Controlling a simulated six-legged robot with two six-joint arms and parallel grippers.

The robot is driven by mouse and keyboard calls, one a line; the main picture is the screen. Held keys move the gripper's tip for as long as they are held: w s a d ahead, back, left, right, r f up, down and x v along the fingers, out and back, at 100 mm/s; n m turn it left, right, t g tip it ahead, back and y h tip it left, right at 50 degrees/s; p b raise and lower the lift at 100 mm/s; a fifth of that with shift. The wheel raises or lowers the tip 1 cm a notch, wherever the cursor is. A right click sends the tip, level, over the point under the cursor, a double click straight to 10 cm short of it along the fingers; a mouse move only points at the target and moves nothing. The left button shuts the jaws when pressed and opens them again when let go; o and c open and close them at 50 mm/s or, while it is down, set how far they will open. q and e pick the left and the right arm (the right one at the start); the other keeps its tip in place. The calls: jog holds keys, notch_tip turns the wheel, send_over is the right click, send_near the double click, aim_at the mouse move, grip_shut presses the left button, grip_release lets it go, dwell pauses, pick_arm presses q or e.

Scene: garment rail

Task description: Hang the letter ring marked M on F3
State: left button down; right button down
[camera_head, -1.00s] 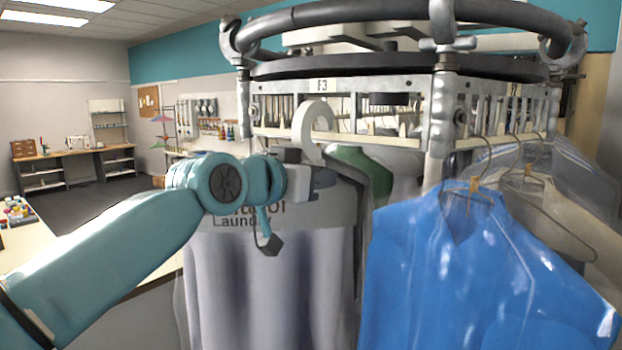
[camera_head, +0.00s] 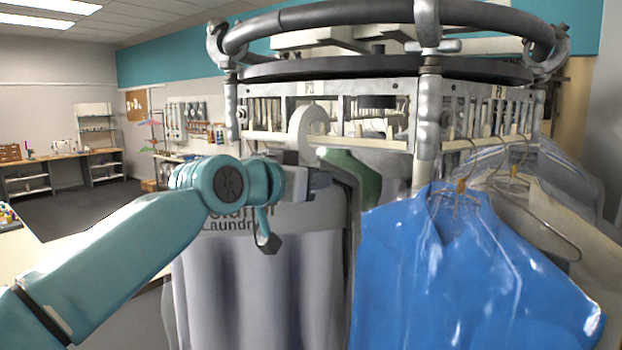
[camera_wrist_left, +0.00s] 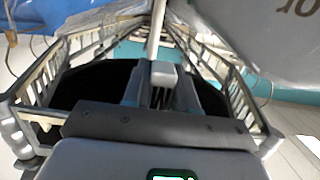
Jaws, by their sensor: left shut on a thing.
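My left gripper (camera_head: 318,180) is in front of the rail, shut on a pale curved ring (camera_head: 301,120). The ring stands upright above the jaws, just below the F3 label (camera_head: 310,88); its open curve overlaps the slotted band of the rail in the picture. No letter on it can be read. I cannot tell whether it touches the rail. In the left wrist view my left gripper (camera_wrist_left: 160,88) closes on a pale piece, with the slotted rail around it. My right gripper is not in view.
The round metal rail (camera_head: 370,67) has upright posts. A bagged pale garment (camera_head: 255,275) hangs below my gripper, a green one (camera_head: 358,178) behind it, and a blue bagged shirt (camera_head: 470,270) to the right. A workbench (camera_head: 60,155) stands far left.

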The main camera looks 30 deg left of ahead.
pick_arm(q)
jog(key=shift+f+b, duration=0.55)
jog(key=shift+f, duration=0.1)
jog(key=shift+f+b, duration=0.4)
jog(key=shift+f, duration=0.05)
jog(key=c, duration=0.8)
grip_release()
jog(key=shift+s, duration=0.1)
